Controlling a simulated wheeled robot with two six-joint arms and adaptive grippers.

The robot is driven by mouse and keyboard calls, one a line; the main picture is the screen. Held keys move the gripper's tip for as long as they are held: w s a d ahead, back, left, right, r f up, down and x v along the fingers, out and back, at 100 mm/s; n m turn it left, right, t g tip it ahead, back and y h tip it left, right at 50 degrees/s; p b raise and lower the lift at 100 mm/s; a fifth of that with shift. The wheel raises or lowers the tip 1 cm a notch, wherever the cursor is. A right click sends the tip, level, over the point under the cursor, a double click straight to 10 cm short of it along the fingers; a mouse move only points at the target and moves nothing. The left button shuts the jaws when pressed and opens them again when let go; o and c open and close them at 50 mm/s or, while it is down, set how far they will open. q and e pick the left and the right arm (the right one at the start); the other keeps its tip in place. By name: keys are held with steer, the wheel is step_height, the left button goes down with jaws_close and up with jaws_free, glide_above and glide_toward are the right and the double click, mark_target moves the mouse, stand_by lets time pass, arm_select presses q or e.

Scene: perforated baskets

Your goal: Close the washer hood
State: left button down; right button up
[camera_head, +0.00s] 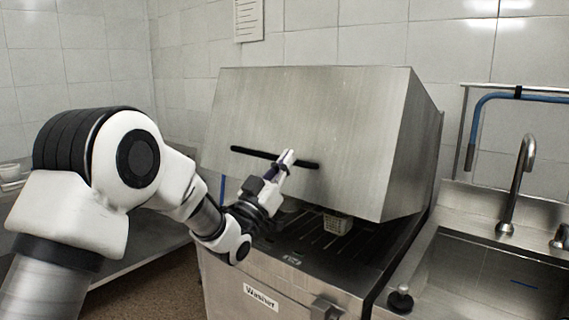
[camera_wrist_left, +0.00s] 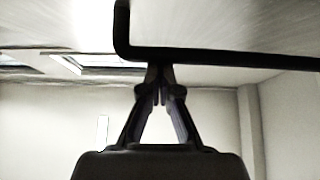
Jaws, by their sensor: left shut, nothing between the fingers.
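The washer hood (camera_head: 310,115) is a large brushed-metal box. It stands raised at the front, with a gap between its lower edge and the washer base (camera_head: 240,282). A long black handle bar (camera_head: 250,153) runs across its front face. My left gripper (camera_head: 287,160) is shut and empty, with its fingertips at the handle. In the left wrist view the closed fingertips (camera_wrist_left: 160,72) are at the black handle (camera_wrist_left: 220,57), close to or touching its lower side; I cannot tell which. My right gripper is out of view.
A small perforated basket (camera_head: 338,223) sits on the dark slatted rack (camera_head: 300,233) under the hood. A steel sink (camera_head: 490,275) with a tall faucet (camera_head: 518,185) and blue hose (camera_head: 490,98) is on the right. A metal table (camera_head: 150,235) is on the left.

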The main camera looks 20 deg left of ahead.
arm_select(q)
steer(key=f+b, duration=0.1)
steer(key=f, duration=0.1)
steer(key=f+b, duration=0.1)
steer(key=f, duration=0.1)
steer(key=w+f+b, duration=0.1)
steer(key=f, duration=0.1)
steer(key=shift+d, duration=0.2)
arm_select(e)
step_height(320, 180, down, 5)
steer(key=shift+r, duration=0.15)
arm_select(q)
steer(key=shift+r, duration=0.15)
